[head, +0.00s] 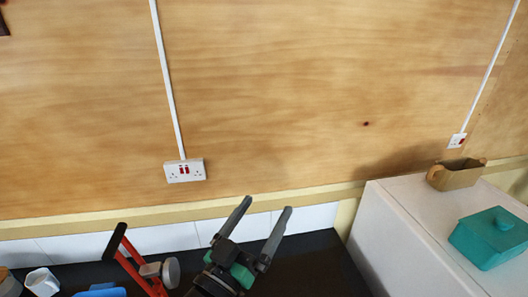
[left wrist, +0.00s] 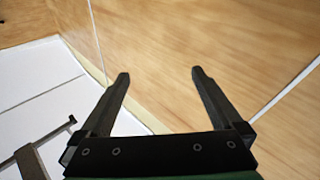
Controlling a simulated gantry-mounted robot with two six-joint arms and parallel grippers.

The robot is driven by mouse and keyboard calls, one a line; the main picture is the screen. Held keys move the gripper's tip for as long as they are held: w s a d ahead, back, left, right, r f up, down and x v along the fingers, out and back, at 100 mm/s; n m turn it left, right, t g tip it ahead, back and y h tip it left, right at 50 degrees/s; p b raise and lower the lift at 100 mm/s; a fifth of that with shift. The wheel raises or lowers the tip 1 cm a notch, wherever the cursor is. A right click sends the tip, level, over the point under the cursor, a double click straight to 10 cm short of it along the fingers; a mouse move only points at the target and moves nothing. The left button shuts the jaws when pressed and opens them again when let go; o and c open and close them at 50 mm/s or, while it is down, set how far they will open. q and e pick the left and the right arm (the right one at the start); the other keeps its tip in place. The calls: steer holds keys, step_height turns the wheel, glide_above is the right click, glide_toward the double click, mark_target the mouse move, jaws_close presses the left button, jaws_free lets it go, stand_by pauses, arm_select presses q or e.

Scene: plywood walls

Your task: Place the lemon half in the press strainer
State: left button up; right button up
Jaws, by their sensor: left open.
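A red-framed press with a black handle (head: 135,268) stands at the lower left of the head view, cut off by the bottom edge. A grey round part shows on its right side. I cannot make out its strainer. No lemon half shows in either view. My left gripper (head: 267,204) is open and empty, raised to the right of the press with its fingers pointing up towards the wall. In the left wrist view its two fingers (left wrist: 160,74) are spread with only wall between them. My right gripper is not in view.
A white mug (head: 42,281) and a blue object (head: 100,291) are near the press on the dark counter (head: 315,272). A white cabinet (head: 395,225) at the right holds a teal lidded dish (head: 490,240) and a brown container (head: 455,177). A plywood wall stands behind.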

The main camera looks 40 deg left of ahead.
arm_select(q)
steer(key=s+d+r+m+t+h, duration=0.2)
steer(key=r, duration=0.6)
steer(key=s+d+r+m+t+h, duration=0.2)
steer(key=s+d+r+t, duration=0.1)
steer(key=r, duration=0.6)
steer(key=s+d+r+m+t+h, duration=0.1)
steer(key=s+d+r+t+h, duration=0.1)
steer(key=r, duration=0.7)
steer(key=shift+s+d+m+h, duration=0.15)
steer(key=shift+m+h, duration=0.15)
steer(key=shift+m, duration=0.1)
steer(key=shift+r, duration=0.1)
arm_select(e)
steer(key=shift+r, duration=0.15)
